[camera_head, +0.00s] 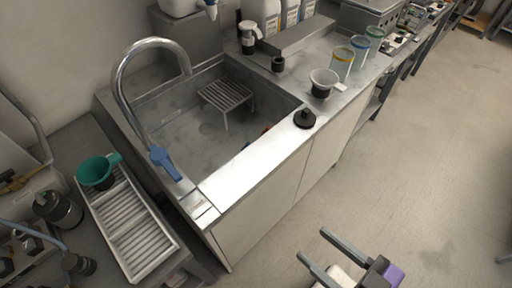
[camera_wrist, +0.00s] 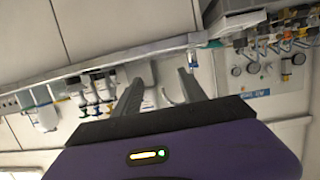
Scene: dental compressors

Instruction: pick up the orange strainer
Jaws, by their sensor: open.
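No whole orange strainer can be made out. A small orange-red and blue patch (camera_head: 267,130) shows just inside the front wall of the sink, mostly hidden by the rim, and I cannot tell what it is. A green strainer (camera_head: 97,172) sits at the left on a ribbed white drain tray. A white strainer (camera_head: 325,81) sits on a dark holder on the counter right of the sink. My gripper (camera_head: 311,243) is open and empty over the floor in front of the cabinet. Its fingers also show apart in the wrist view (camera_wrist: 160,80).
The metal sink (camera_head: 170,125) has a curved faucet (camera_head: 118,80) on its left and a wire rack (camera_head: 226,96) inside. A black stopper (camera_head: 304,118) stands on the front rim. Several cups and bottles stand behind. The floor (camera_head: 420,170) at the right is clear.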

